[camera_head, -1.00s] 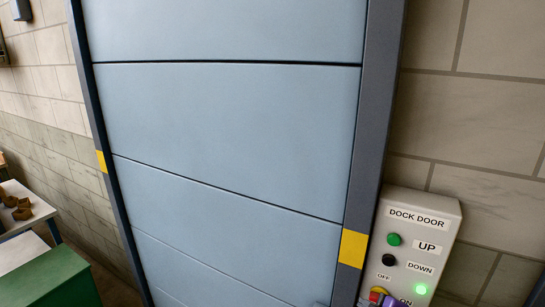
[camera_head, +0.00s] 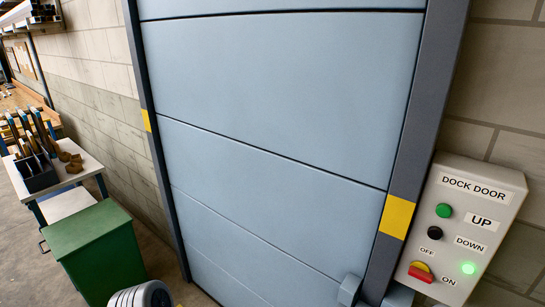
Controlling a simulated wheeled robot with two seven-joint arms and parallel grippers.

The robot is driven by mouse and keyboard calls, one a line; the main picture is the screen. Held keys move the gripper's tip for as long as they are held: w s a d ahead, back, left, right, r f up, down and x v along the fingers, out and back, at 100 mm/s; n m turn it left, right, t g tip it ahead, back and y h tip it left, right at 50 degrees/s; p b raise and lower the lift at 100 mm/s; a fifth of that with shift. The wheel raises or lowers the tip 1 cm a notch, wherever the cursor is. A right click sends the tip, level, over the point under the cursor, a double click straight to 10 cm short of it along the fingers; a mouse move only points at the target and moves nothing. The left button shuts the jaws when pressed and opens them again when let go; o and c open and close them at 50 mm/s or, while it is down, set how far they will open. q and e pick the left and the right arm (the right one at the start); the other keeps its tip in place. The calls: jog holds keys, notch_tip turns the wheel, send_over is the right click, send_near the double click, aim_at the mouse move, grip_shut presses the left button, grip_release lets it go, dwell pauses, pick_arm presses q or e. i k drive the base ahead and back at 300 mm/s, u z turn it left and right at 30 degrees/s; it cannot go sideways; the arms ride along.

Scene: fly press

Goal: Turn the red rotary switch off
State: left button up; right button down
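The red rotary switch (camera_head: 421,273) sits low on the grey control box (camera_head: 462,220) labelled DOCK DOOR, at the right edge of the camera_head view. It has a red handle over a yellow backing. The OFF label is above it and the ON label to its lower right. The handle lies slanted, its right end toward ON. The green lamp (camera_head: 468,268) beside it is lit. Nothing touches the switch. Neither gripper's fingers show in this view.
A green button (camera_head: 444,210) and a black button (camera_head: 434,233) sit above the switch. A large blue-grey door (camera_head: 280,110) fills the middle. A green cabinet (camera_head: 100,245) and a white table (camera_head: 87,165) stand at the left.

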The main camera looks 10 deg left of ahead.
aim_at(419, 270)
jog(key=k, duration=0.5)
jog(key=u, duration=1.25)
jog(key=i, duration=1)
jog(key=z, duration=1.85)
